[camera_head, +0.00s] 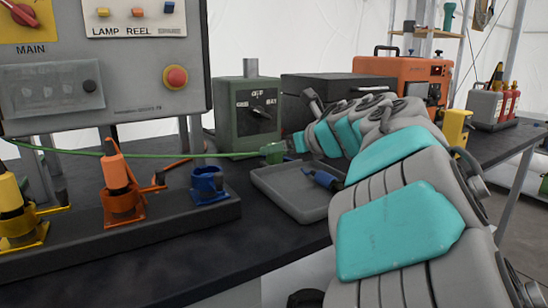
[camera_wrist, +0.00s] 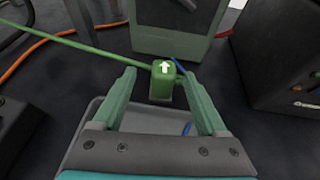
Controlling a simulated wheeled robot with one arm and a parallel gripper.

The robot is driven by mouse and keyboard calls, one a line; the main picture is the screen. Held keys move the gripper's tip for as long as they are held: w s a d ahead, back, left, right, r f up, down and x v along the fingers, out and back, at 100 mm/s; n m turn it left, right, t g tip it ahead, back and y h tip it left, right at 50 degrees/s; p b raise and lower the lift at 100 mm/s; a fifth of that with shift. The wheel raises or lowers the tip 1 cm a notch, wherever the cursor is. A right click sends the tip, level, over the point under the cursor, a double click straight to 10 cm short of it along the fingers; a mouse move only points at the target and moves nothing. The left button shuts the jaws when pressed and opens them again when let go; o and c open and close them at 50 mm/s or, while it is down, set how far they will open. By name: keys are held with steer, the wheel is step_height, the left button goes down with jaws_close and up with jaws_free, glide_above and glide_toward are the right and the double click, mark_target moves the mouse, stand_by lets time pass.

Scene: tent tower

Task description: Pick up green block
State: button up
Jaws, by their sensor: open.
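The green block (camera_wrist: 162,82) is a small upright connector with a white arrow on top, and a green cable runs from its left side. In the wrist view it stands between the tips of my open gripper (camera_wrist: 160,88), with a gap on each side. In the head view the green block (camera_head: 273,152) shows near the back edge of a grey tray, in front of the green switch box. My gripper (camera_head: 290,145) is just right of it there, largely hidden by my arm.
The grey tray (camera_head: 284,198) holds a blue connector (camera_head: 322,179). The green switch box (camera_head: 249,117) stands close behind. A socket rack (camera_head: 170,222) with yellow, orange and blue parts lies left, under the control panel (camera_head: 140,95). A dark case (camera_wrist: 285,65) stands to the right.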

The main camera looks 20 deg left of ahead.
steer(key=shift+w+p+x, duration=0.15)
steer(key=shift+p+x, duration=0.15)
steer(key=shift+x, duration=1.4)
steer(key=shift+w+p+x, duration=0.2)
steer(key=shift+p+x, duration=0.1)
steer(key=shift+x, duration=1.4)
steer(key=shift+s+d+r, duration=0.1)
steer(key=shift+d, duration=0.05)
steer(key=shift+c, duration=0.2)
jaws_close()
